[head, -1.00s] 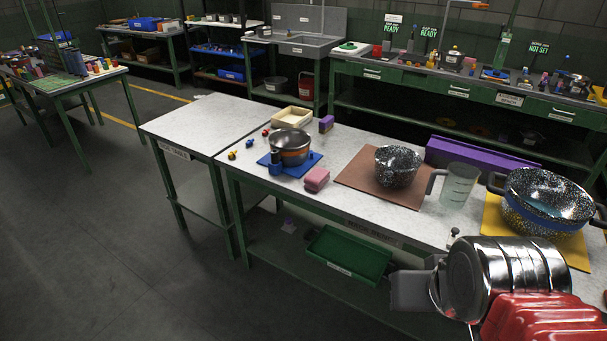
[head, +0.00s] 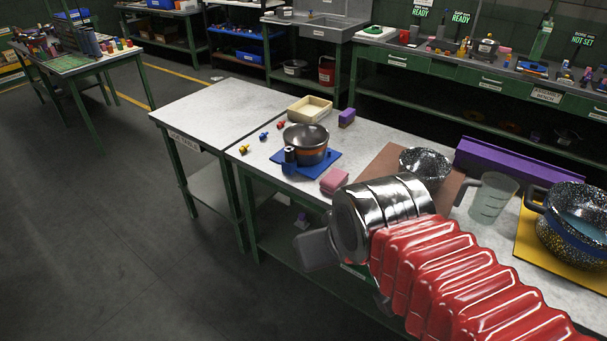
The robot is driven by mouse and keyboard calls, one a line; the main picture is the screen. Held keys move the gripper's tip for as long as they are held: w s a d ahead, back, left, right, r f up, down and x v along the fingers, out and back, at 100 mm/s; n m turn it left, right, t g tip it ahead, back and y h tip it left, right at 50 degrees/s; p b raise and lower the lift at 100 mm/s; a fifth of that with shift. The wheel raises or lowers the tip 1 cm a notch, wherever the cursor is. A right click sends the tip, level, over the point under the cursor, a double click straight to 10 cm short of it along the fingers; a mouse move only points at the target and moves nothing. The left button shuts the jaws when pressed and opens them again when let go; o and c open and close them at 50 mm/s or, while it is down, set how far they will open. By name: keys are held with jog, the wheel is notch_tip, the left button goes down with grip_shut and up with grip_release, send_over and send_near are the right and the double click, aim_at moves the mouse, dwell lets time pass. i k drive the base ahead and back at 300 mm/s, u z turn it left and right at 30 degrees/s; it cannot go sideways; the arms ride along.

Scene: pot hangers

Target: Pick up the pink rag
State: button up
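A small folded pink rag (head: 334,181) with a lighter pink band lies near the front edge of the grey worktable (head: 208,103). My gripper (head: 318,250) shows as a dark grey end at the left of the wrist, in front of the table and below the rag in the picture. It is apart from the rag. Whether its fingers are open is hidden.
Small coloured pegs (head: 263,136), a cream tray (head: 310,108) and a purple block (head: 346,117) surround the pot. A speckled bowl (head: 425,165), a clear measuring jug (head: 493,197), a purple rail (head: 515,167) and a speckled pot (head: 575,225) stand to the right. The table's left part is clear.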

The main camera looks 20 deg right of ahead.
aim_at(336, 178)
jog(key=u, duration=0.35)
jog(key=i, duration=1.2)
jog(key=u, duration=0.05)
